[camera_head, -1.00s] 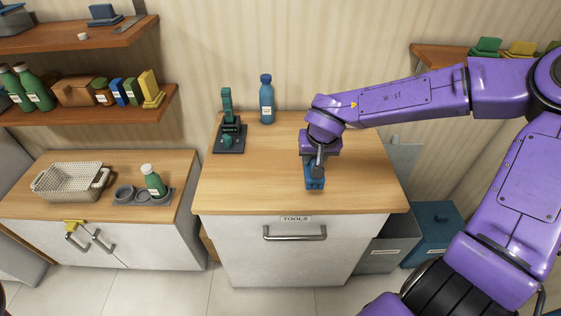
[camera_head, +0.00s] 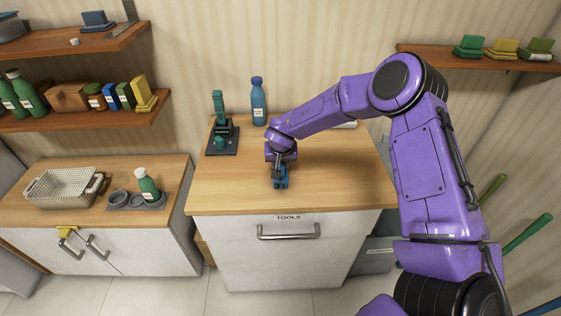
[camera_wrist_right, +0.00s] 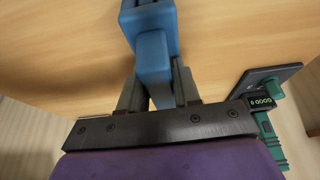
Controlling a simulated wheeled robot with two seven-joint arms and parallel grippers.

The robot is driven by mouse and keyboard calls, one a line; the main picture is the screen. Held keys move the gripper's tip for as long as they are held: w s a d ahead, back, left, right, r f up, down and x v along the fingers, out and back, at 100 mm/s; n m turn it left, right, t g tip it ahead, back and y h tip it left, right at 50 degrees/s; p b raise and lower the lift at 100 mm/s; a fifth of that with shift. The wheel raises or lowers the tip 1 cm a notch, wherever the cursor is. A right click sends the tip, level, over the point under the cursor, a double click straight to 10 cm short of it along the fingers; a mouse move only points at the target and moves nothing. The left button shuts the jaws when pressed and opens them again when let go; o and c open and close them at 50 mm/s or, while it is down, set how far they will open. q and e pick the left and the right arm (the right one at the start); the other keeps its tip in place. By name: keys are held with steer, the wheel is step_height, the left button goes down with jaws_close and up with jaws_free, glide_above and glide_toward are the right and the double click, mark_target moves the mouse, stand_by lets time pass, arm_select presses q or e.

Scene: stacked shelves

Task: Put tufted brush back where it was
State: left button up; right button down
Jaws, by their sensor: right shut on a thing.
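My right gripper (camera_head: 279,166) is shut on a blue object that I take to be the tufted brush (camera_head: 281,180); no bristles can be made out. It is over the front middle of the wooden counter top (camera_head: 330,180). In the right wrist view, the two grey fingers (camera_wrist_right: 158,90) clasp the narrow blue part of the brush (camera_wrist_right: 152,50), with a wider blue block beyond. I cannot tell whether the brush touches the counter. My left gripper is not in view.
A dark device with a green upright part (camera_head: 220,125) and a blue bottle (camera_head: 258,100) stand at the counter's back left. The left cabinet holds a wire basket (camera_head: 62,188) and a green bottle (camera_head: 147,185). Wall shelves hang at left and right (camera_head: 430,52). The counter's right side is mostly clear.

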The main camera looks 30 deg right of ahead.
steer(key=shift+w+f, duration=0.1)
steer(key=shift+w, duration=0.1)
steer(key=shift+s, duration=0.2)
steer(key=c, duration=0.8)
jaws_free()
steer(key=shift+c, duration=0.2)
steer(key=shift+o, duration=0.2)
steer(key=shift+f, duration=0.1)
steer(key=shift+w, duration=0.1)
steer(key=b+v, duration=0.1)
steer(key=v, duration=1.1)
